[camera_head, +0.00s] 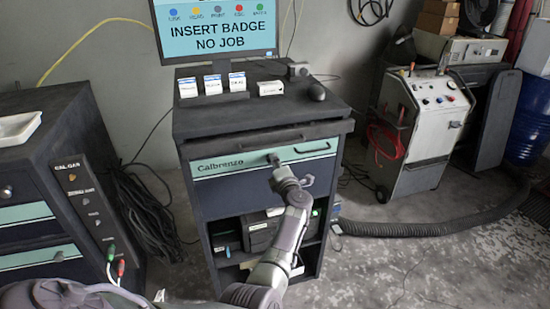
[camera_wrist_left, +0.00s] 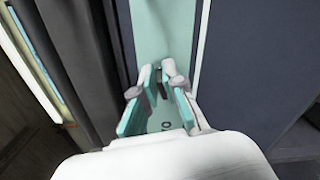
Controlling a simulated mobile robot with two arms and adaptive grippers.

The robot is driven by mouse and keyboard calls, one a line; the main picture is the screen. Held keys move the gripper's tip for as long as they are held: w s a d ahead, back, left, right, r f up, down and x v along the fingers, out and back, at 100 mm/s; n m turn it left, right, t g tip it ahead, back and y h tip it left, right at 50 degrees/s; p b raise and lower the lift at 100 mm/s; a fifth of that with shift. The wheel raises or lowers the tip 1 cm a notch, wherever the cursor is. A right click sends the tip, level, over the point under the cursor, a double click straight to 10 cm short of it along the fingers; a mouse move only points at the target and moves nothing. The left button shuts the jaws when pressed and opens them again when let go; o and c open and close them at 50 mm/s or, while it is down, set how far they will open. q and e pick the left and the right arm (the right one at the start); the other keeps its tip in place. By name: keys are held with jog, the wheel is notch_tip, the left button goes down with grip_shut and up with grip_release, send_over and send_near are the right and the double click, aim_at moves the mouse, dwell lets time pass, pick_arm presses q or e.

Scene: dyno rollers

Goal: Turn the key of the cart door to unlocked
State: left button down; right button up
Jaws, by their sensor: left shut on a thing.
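The dark cart (camera_head: 185,122) stands in the middle of the head view. My left gripper (camera_head: 275,161) is at the teal band, just left of the handle, shut on the key. In the left wrist view, the fingers of my left gripper (camera_wrist_left: 160,98) point at the teal band, and a small dark part of the key (camera_wrist_left: 159,74) shows between the tips. The fingers hide most of the key, so I cannot tell its turn angle. My right gripper is not in view.
A monitor (camera_head: 216,30) reading "INSERT BADGE NO JOB" stands on the cart. A dark cabinet (camera_head: 60,170) is at the left, with loose black cables beside it. A white wheeled machine (camera_head: 425,120) and a thick black hose (camera_head: 430,228) lie right. Open floor shows at lower right.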

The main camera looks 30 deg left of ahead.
pick_arm(q)
jog(key=shift+f+m+p, duration=0.1)
jog(key=shift+m+p, duration=0.4)
jog(key=shift+m, duration=0.9)
jog(key=c, duration=1.3)
grip_release()
jog(key=shift+f, duration=0.1)
jog(key=shift+o, duration=0.2)
